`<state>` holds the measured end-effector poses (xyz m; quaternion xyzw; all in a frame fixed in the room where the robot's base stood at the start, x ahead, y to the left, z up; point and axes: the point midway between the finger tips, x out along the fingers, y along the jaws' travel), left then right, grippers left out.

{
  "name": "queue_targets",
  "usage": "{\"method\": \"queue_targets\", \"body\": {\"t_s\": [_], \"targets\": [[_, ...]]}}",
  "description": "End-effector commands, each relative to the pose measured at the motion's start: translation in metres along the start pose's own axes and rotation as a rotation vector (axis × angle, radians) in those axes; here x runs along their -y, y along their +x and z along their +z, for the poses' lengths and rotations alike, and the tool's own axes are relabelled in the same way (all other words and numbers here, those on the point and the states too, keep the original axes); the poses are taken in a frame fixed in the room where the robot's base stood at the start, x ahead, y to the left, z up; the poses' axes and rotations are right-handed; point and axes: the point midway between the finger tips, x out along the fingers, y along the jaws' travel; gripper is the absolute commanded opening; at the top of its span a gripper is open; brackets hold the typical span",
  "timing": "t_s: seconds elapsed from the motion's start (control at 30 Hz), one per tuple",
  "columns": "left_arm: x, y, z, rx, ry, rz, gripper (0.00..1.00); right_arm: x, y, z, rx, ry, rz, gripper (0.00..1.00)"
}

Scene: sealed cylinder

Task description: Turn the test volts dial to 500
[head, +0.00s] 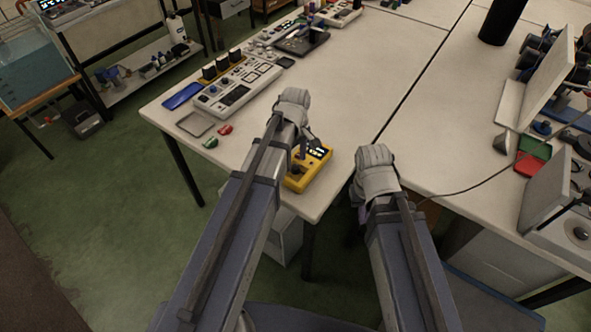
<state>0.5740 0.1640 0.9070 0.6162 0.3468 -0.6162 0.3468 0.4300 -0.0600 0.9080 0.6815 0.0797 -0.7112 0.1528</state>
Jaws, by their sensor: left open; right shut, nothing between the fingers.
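A yellow tester (322,170) with a small lit display lies on the white table near its front corner. Its dial cannot be made out clearly; my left arm and gripper cover part of the tester. My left gripper (303,151) is at the tester's upper left side, its fingers pointing down and open. Whether the fingers touch the dial cannot be told. My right gripper (357,207) is shut and empty, beyond the table's front edge to the right of the tester. It is partly hidden by its own wrist.
A red clip (225,130) and a green clip (210,143) lie left of my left arm. A long white instrument panel (238,88) stands behind them. A cable crosses the right table. The table's front edge is close to the tester.

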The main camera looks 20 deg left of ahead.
Motion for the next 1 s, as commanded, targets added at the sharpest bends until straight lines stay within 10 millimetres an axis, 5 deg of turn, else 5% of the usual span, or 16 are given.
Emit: {"method": "queue_targets", "body": {"t_s": [0.2, 0.53, 1.0], "targets": [[0.0, 0.026, 0.0, 0.0, 0.0, 0.0, 0.64, 0.002, 0.026, -0.002, 0.0, 0.0, 0.0, 0.0], [0.0, 0.026, 0.0, 0.0, 0.0, 0.0, 0.64, 0.003, 0.026, -0.002, 0.0, 0.0, 0.0, 0.0], [0.0, 0.026, 0.0, 0.0, 0.0, 0.0, 0.11, 0.003, 0.026, -0.002, 0.0, 0.0, 0.0, 0.0]]}}
